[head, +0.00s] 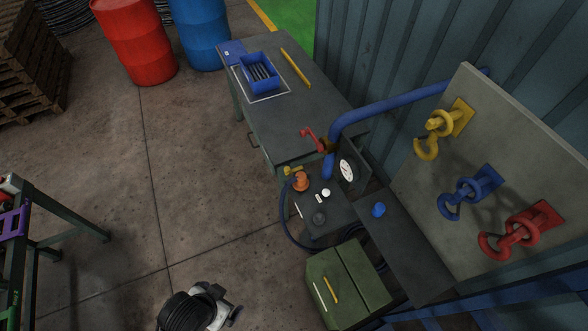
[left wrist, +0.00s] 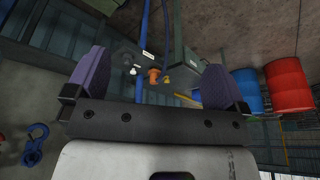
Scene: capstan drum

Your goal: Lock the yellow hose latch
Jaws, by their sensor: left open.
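A small yellow latch (head: 292,170) sits beside an orange round fitting (head: 301,182) on the dark panel, near the blue hose. In the left wrist view a small pale yellow part (left wrist: 166,79) shows beside the orange fitting (left wrist: 153,75); whether it is locked cannot be told. My left gripper (head: 234,312) is at the bottom of the head view, well apart from the panel. In the left wrist view its two purple fingers (left wrist: 154,85) are spread wide with nothing between them. My right gripper is not in view.
A green box (head: 345,283) stands in front of the panel. A board (head: 398,190) with yellow, blue and red hooks is at right. A workbench (head: 300,110) with a blue bin (head: 258,70) is behind. Drums stand at the back. The floor at left of the panel is clear.

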